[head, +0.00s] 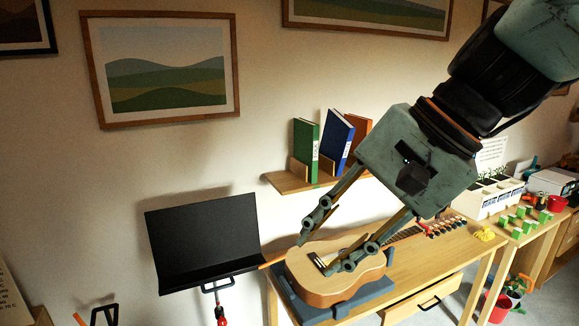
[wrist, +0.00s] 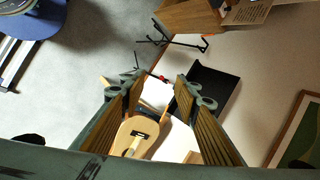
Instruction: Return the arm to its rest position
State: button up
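My gripper (head: 336,240) is open, with its two fingers spread apart and nothing visible between them. It hangs in front of and above a guitar (head: 335,284), reaching down from the upper right. In the wrist view my gripper (wrist: 154,92) also shows spread fingers, with the guitar (wrist: 148,133) visible beyond and below the gap. The guitar lies on a blue-grey support (head: 350,302) on the wooden workbench (head: 455,246). I cannot tell the exact gap between the fingertips and the guitar.
A black music stand (head: 203,240) stands left of the bench. A wall shelf (head: 290,182) with upright books is behind my gripper. A white box with plants (head: 488,196) and green blocks (head: 527,222) are at the right. An open drawer (head: 425,302) juts from the bench front.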

jog(key=s+d+f+n+h+b, duration=0.1)
jog(key=s+d+f+n+h, duration=0.2)
jog(key=s+d, duration=0.4)
jog(key=s+d+f+n+t+h+b, duration=0.1)
jog(key=s+d+f+n+h, duration=0.2)
jog(key=s+d, duration=0.4)
jog(key=shift+s+d+n, duration=0.4)
jog(key=shift+s+n, duration=0.1)
jog(key=shift+s, duration=0.6)
jog(key=shift+o, duration=0.5)
